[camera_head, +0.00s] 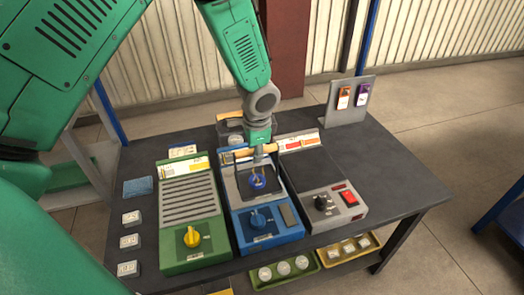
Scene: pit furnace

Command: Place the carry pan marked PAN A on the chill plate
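My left gripper (258,158) reaches down from the top over the blue unit (258,225) in the middle of the bench. A tan handle bar (240,153) passes across at the gripper, with ends showing on both sides. Below it is a dark square pan or plate (272,192) with a round blue piece (257,182) on it. The gripper hides part of these, and I cannot tell whether its fingers close on the bar. No PAN A marking is readable, and I cannot tell which surface is the chill plate. My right gripper is not in view.
A green slotted unit (188,205) with a yellow knob stands left of the blue unit. A grey unit (318,190) with a red switch stands right. Small blocks (130,242) line the left edge. A tag stand (347,103) is at the back right. The bench's right side is clear.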

